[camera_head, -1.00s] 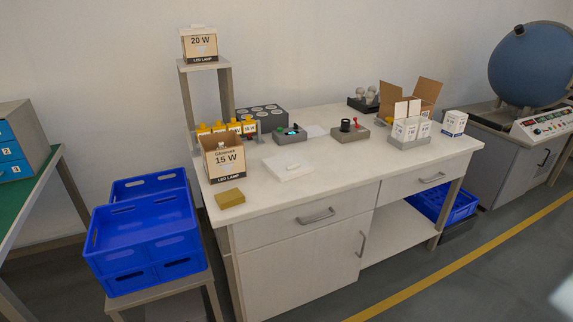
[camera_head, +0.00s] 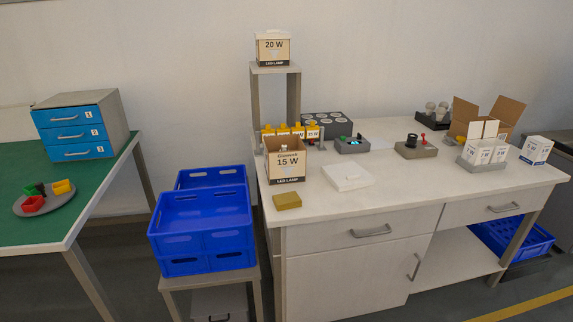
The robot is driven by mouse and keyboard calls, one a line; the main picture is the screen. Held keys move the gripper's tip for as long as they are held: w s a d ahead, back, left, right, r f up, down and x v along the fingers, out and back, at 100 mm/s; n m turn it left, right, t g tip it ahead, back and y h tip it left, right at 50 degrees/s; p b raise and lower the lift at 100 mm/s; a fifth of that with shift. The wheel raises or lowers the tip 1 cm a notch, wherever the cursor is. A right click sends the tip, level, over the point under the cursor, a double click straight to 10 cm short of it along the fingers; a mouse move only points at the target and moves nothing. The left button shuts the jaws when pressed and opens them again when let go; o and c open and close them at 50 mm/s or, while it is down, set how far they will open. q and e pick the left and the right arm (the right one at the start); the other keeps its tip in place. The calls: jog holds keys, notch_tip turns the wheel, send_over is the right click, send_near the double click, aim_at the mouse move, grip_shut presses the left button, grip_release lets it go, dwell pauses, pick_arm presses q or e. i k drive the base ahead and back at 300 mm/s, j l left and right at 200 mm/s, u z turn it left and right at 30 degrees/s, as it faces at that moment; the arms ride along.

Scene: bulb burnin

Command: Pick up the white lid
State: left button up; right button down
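A flat white lid (camera_head: 346,177) lies on the white workbench (camera_head: 400,192), right of the open cardboard box marked 15 W (camera_head: 286,163). A small yellow-brown block (camera_head: 287,201) lies in front of that box, near the bench's front edge. Neither of my grippers shows in the head view.
A box marked 20 W (camera_head: 273,49) stands on a raised stand. Grey devices (camera_head: 416,150) and small white boxes (camera_head: 483,153) occupy the bench's back and right. Blue crates (camera_head: 203,226) stand left of the bench. A green table (camera_head: 97,192) holds a drawer unit (camera_head: 78,130).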

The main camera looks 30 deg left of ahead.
aim_at(344, 177)
jog(key=i+l+u, duration=0.2)
jog(key=i+l, duration=0.2)
jog(key=l, duration=0.25)
jog(key=i+l+u, duration=0.15)
jog(key=l, duration=0.2)
jog(key=i+l+u, duration=0.1)
jog(key=i+l, duration=0.15)
jog(key=i+l+u, duration=0.1)
jog(key=l, duration=0.35)
